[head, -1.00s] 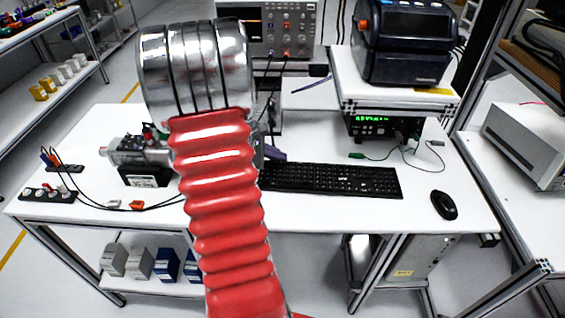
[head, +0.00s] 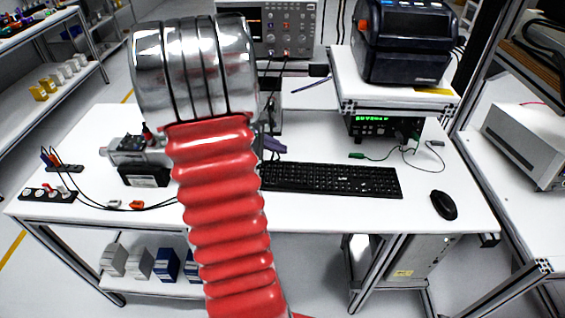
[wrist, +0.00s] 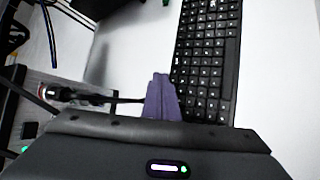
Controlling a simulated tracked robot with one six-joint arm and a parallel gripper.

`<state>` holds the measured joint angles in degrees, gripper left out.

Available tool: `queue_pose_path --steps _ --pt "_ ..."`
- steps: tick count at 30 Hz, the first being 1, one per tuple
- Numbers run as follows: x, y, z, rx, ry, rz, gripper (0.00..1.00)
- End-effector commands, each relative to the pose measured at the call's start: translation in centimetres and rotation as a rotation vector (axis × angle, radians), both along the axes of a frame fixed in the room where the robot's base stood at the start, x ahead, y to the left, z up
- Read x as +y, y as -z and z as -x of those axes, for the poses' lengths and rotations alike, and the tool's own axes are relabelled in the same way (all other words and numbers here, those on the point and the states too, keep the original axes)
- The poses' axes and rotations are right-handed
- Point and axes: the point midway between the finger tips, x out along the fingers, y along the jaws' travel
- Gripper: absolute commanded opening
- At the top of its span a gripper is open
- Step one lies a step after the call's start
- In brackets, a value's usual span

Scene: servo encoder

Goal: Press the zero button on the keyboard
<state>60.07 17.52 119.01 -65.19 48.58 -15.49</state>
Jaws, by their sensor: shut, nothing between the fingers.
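A black keyboard (head: 335,180) lies on the white table right of my arm in the head view. It also shows in the wrist view (wrist: 210,55), running up from the gripper body. Its left end is hidden behind my arm in the head view. The zero key cannot be made out in either view. My gripper has purple fingers, seen just past the keyboard's back left part in the head view (head: 274,146). In the wrist view the shut fingers (wrist: 162,97) are empty and appear at the keyboard's left edge. Their height above the table cannot be told.
A black mouse (head: 443,205) lies right of the keyboard. A raised white shelf holds a dark printer-like device (head: 405,40), with a green-lit instrument (head: 385,126) beneath it. A motor-like unit (head: 140,160) and cables stand left of my arm. Table in front of the keyboard is clear.

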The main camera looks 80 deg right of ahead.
Motion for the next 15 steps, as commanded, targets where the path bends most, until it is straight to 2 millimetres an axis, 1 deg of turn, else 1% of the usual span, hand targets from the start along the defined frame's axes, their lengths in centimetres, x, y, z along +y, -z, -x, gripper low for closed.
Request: queue_pose_path --steps 9,15 --pt "0.0 -2.3 0.0 0.000 0.000 0.001 0.00" --pt "0.0 -2.9 0.0 0.000 0.001 -0.001 0.00"
